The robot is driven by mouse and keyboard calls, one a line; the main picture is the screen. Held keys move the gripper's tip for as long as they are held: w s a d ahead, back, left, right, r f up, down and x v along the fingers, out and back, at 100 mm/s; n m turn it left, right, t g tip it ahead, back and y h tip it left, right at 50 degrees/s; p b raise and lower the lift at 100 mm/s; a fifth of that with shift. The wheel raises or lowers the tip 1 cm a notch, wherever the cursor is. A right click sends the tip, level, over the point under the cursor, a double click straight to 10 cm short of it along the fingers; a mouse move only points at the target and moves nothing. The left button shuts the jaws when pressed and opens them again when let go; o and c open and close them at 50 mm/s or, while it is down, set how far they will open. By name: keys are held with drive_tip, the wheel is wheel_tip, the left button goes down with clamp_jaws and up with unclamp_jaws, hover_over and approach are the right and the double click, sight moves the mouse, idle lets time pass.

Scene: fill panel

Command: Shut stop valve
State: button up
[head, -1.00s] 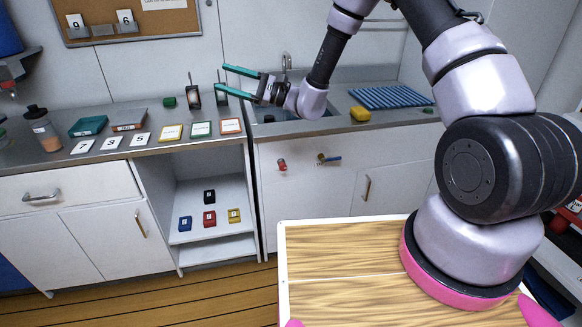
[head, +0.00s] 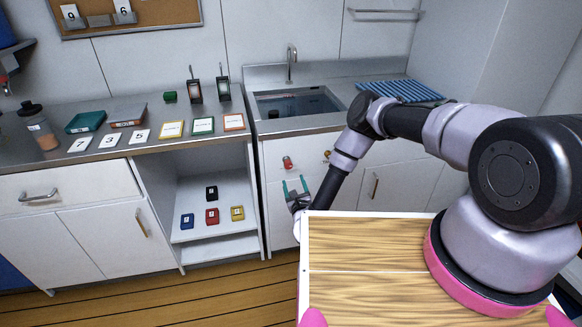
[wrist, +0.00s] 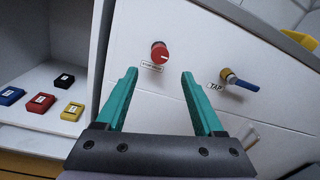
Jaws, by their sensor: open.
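The red stop valve knob (wrist: 160,54) sticks out of the white cabinet front below the sink, with a label under it that seems to read "STOP VALVE". It also shows in the head view (head: 287,162). My gripper (wrist: 160,74) has teal fingers and is open and empty. In the wrist view the knob lies ahead, between the lines of the fingers and beyond their tips, with no contact visible. In the head view my gripper (head: 295,184) is just below the knob.
A blue-handled tap (wrist: 240,81) labelled "TAP" is right of the knob. An open shelf (head: 203,229) with several coloured blocks is to the left. The sink (head: 297,102) and counter are above. My wood-topped base is close below the gripper.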

sight(289, 166)
drive_tip(key=x, duration=1)
drive_tip(key=shift+a, duration=0.1)
clamp_jaws()
